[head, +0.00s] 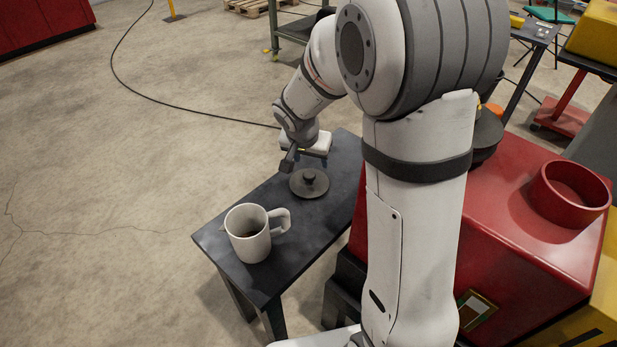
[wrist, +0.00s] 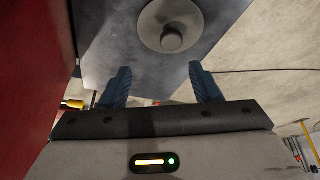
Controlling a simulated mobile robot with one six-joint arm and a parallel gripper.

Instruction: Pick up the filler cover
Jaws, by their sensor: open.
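The filler cover (head: 309,183) is a dark grey round disc with a knob on top. It lies flat on the dark side table in the head view. In the wrist view the cover (wrist: 171,26) shows at the top, with its knob towards me. My gripper (head: 287,160) is beside the cover, to its upper left in the head view, and does not touch it. In the wrist view my gripper (wrist: 160,84) has its two blue fingers wide apart with nothing between them. The cover lies beyond the fingertips.
A white jug (head: 248,233) with dark contents stands on the front of the table (head: 322,222). A red machine housing (head: 519,220) with a round red collar (head: 569,194) is at the right. The concrete floor left of the table is open, with a black cable (head: 180,108) across it.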

